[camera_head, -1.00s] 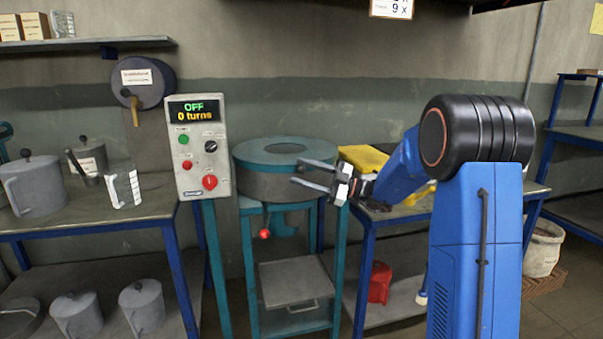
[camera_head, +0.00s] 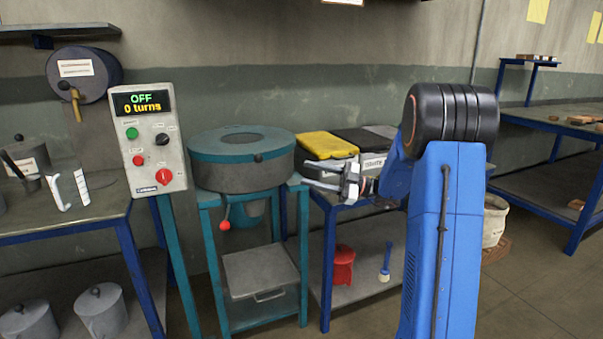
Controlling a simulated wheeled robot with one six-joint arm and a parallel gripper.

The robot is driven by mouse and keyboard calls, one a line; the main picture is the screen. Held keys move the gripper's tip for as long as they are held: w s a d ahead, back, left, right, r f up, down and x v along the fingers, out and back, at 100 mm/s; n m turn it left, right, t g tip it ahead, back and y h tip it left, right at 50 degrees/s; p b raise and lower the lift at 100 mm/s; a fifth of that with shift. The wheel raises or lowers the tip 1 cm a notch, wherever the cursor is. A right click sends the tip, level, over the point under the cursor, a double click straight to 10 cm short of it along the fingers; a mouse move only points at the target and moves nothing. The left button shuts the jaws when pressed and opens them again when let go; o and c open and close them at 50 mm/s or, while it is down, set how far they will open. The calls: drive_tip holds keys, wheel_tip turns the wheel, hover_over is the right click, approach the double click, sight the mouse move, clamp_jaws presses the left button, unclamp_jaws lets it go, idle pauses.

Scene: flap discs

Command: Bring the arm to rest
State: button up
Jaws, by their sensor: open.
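My blue arm (camera_head: 440,230) stands at the right of the head view, bent at its black shoulder joint. My gripper (camera_head: 322,176) points left, its two fingers apart with nothing between them. In the picture it lies at the right edge of the round grey drum with the teal lid (camera_head: 241,158). I cannot tell whether the fingers touch the drum. Part of the forearm is hidden behind the upper arm.
A control box (camera_head: 150,140) reading OFF, 0 turns, stands left of the drum. Behind my gripper, a table holds bins, one with a yellow top (camera_head: 327,145). A left bench (camera_head: 90,205) holds vessels. A blue-framed table (camera_head: 560,130) stands at right.

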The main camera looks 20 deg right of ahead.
drive_tip(key=shift+d, duration=0.15)
drive_tip(key=shift+s, duration=0.1)
idle(0.3)
drive_tip(key=s+a+f+m+g+h, duration=0.2)
drive_tip(key=s+a+m+g+h, duration=0.2)
drive_tip(key=s+a, duration=0.55)
drive_tip(key=s+a+f+m+g+h, duration=0.35)
drive_tip(key=s+a, duration=0.45)
drive_tip(key=s, duration=0.3)
drive_tip(key=s+f+m+h, duration=0.4)
drive_tip(key=s+m+h, duration=0.15)
drive_tip(key=s, duration=0.55)
drive_tip(key=s+d+f+m+t+h, duration=0.2)
drive_tip(key=s+d+m+t+h, duration=0.1)
drive_tip(key=s+d+m+h, duration=0.2)
drive_tip(key=s+d+m, duration=0.2)
drive_tip(key=d, duration=0.1)
drive_tip(key=shift+s+d+f+h, duration=0.15)
drive_tip(key=shift+s+h, duration=0.2)
drive_tip(key=shift+h, duration=0.05)
